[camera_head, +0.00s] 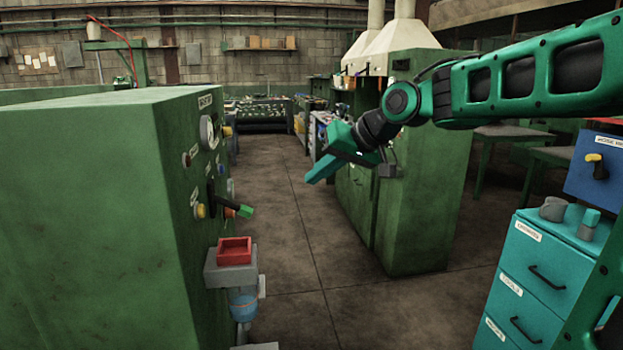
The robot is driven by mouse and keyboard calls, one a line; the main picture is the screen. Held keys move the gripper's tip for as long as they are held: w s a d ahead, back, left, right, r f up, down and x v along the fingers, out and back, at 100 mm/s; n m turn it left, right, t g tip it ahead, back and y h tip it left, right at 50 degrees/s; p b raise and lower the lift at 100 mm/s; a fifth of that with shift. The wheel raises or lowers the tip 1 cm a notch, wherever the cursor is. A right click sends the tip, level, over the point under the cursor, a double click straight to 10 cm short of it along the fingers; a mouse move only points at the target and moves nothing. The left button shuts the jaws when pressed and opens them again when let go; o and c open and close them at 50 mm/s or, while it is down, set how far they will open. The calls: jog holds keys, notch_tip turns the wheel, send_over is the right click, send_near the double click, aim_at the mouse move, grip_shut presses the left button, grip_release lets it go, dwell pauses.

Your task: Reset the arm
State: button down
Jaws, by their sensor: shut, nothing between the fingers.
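My arm (480,90) is green and black and reaches in from the right edge at the upper right. It is bent, and its wrist points down and to the left. My gripper (318,174) is at the end of it, in mid-air over the aisle. It is shut and holds nothing. It is apart from the green machine on the left and appears in front of the green cabinet behind it.
A green machine (90,200) with knobs and a lever (232,208) fills the left. A red tray (234,250) juts from it. A tall green cabinet (425,215) stands behind my arm. A teal drawer unit (545,265) is at right. The floor (310,270) between is clear.

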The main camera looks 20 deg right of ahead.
jog(key=s+d+f+m+g+h, duration=0.4)
jog(key=s+d+f+h, duration=0.1)
jog(key=s+d+f, duration=1)
jog(key=s+d+f+m+g, duration=0.1)
jog(key=s+f+g, duration=0.1)
jog(key=s, duration=0.7)
jog(key=s+d+f+m+g, duration=0.1)
jog(key=s+f, duration=0.3)
jog(key=s, duration=0.6)
jog(key=shift+s+d+g, duration=0.3)
jog(key=shift+d+g, duration=0.4)
jog(key=shift+d, duration=0.05)
jog(key=shift+w+f, duration=0.3)
jog(key=shift+w, duration=0.35)
